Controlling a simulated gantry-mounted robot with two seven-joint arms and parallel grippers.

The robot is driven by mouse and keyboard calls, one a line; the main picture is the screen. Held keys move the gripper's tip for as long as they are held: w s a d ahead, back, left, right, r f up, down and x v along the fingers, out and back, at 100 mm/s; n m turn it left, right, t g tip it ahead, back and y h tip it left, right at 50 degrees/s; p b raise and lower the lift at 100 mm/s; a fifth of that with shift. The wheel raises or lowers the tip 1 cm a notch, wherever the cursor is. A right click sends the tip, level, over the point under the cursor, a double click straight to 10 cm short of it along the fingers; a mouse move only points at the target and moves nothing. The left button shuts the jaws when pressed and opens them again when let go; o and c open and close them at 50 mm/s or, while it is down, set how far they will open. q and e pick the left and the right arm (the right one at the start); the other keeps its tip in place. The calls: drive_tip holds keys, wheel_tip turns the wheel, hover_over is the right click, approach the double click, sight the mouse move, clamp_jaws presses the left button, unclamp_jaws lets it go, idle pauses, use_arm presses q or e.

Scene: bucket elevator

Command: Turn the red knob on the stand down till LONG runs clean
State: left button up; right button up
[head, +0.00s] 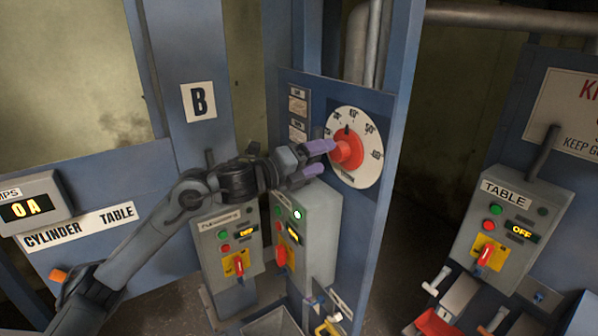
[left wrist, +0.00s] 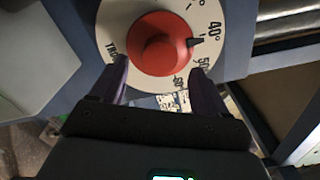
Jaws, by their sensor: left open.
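The red knob (head: 347,152) sits in the middle of a white dial (head: 371,170) on a blue upright panel. Its black pointer stands near the top of the dial. In the left wrist view the knob (left wrist: 158,45) fills the top middle, and its pointer lies between the 40° and 50° marks. My left gripper (head: 320,159) is open, with purple fingertips at the knob's left side. In the left wrist view the fingertips (left wrist: 160,72) are to either side of the knob's lower part; I cannot tell whether they touch it. No LONG label is readable. My right gripper is not in view.
Two grey control boxes with red switches stand below my left arm, one at the left (head: 228,262) and one (head: 318,215) close under the gripper. A TABLE control box (head: 512,225) reading OFF is at the right.

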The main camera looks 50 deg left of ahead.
use_arm(q)
drive_tip(key=s+b, duration=0.1)
drive_tip(key=s, duration=0.1)
drive_tip(key=s+b, duration=0.1)
drive_tip(key=s, duration=0.1)
drive_tip(key=s+a+b, duration=0.1)
drive_tip(key=shift+s, duration=0.4)
drive_tip(key=shift+s, duration=0.1)
